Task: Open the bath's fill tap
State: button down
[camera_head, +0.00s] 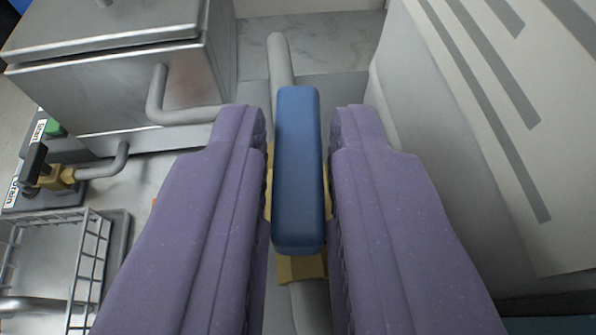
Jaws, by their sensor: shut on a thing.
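The fill tap has a blue lever handle (298,170) on a brass body (303,268), set on a grey pipe (280,60). The handle lies lengthwise along the pipe in this view. My gripper (298,160) has one purple finger on each side of the blue handle and is shut on it.
A drain valve (55,177) with a dark handle and a label reading "Drain" is at the left. A wire basket (85,265) stands at the lower left. A large pale panel with grey stripes (500,110) rises close on the right.

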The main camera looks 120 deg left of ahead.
jog(key=shift+r, duration=0.1)
jog(key=c, duration=1.1)
grip_release()
jog(key=shift+a, duration=0.1)
jog(key=v, duration=0.8)
jog(key=shift+a, duration=0.1)
